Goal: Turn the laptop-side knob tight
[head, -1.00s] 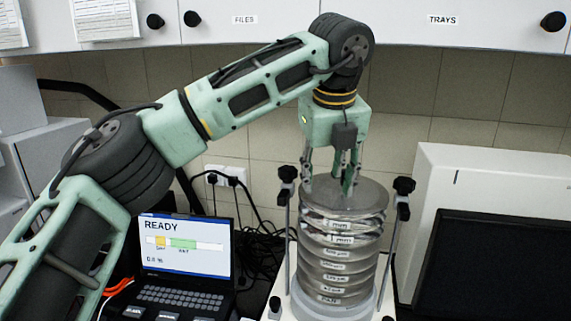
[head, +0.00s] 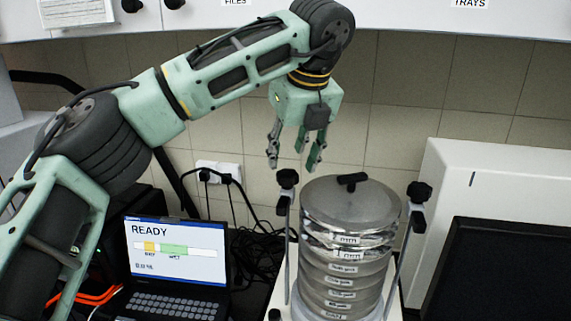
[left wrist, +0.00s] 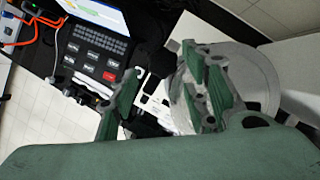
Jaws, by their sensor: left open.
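The laptop-side knob (head: 287,178) is black and tops a thin upright rod at the left of the sieve stack (head: 343,262). My left gripper (head: 293,160) points down with its fingers apart, just above this knob and empty; I cannot tell whether it touches it. In the left wrist view the open fingers (left wrist: 160,105) spread with the laptop on one side and the round stack lid (left wrist: 262,78) on the other. The far-side knob (head: 419,192) stands on a leaning rod at the stack's right. My right gripper is not in view.
The laptop (head: 176,262) shows READY on its screen at the left. A small black handle (head: 351,180) sits on the lid. Black cables (head: 255,250) lie behind the laptop. A white housing (head: 500,170) and dark monitor (head: 510,270) stand at the right.

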